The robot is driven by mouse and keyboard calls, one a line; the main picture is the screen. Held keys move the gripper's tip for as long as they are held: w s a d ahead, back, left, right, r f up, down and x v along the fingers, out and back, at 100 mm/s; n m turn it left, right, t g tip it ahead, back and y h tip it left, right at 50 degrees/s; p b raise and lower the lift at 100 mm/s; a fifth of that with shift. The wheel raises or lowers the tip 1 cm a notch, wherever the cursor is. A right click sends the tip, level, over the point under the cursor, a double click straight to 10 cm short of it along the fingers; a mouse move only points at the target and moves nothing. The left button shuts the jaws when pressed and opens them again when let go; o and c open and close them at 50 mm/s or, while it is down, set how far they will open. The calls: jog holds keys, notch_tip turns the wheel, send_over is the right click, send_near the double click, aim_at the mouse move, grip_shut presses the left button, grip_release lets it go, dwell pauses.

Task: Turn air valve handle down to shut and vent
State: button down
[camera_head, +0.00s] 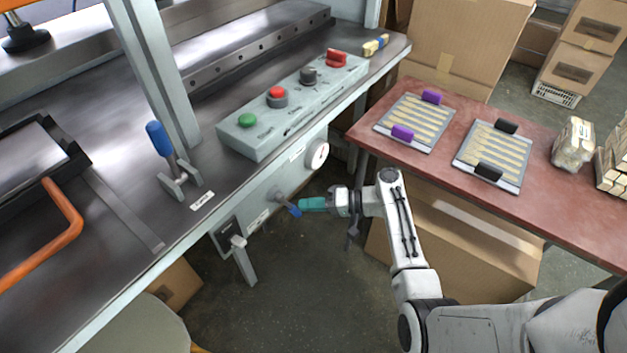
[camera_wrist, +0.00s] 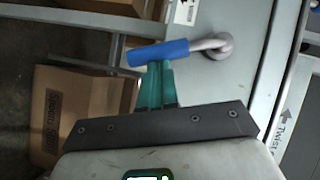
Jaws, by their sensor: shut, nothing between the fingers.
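The air valve handle (camera_head: 293,209) is a short blue-sleeved lever on the pale front panel of the press bench. It extends to the right and slightly down from its grey pivot (camera_head: 275,193) in the head view. In the wrist view the blue handle (camera_wrist: 157,52) lies nearly level, with its grey metal neck running right to the round pivot (camera_wrist: 222,45). My gripper (camera_head: 302,205) has teal fingers, which are shut with nothing between them. Its fingertips (camera_wrist: 156,68) are right at the blue sleeve; I cannot tell whether they touch it.
A white dial gauge (camera_head: 316,154) sits on the panel above the valve. A dark-plated switch with a grey lever (camera_head: 238,243) is at lower left. A control box (camera_head: 293,108) with buttons stands on the bench. The red-brown table (camera_head: 447,185) and cardboard boxes flank my arm.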

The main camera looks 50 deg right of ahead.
jog(key=shift+a+f+m+t+y+b, duration=0.55)
jog(key=shift+a+f+m+y, duration=0.2)
jog(key=shift+a+m, duration=0.3)
jog(key=shift+a+f+m+t, duration=0.25)
jog(key=shift+a+m+t, duration=0.15)
jog(key=shift+m, duration=0.25)
jog(key=shift+a+y, duration=0.15)
jog(key=shift+y, duration=0.1)
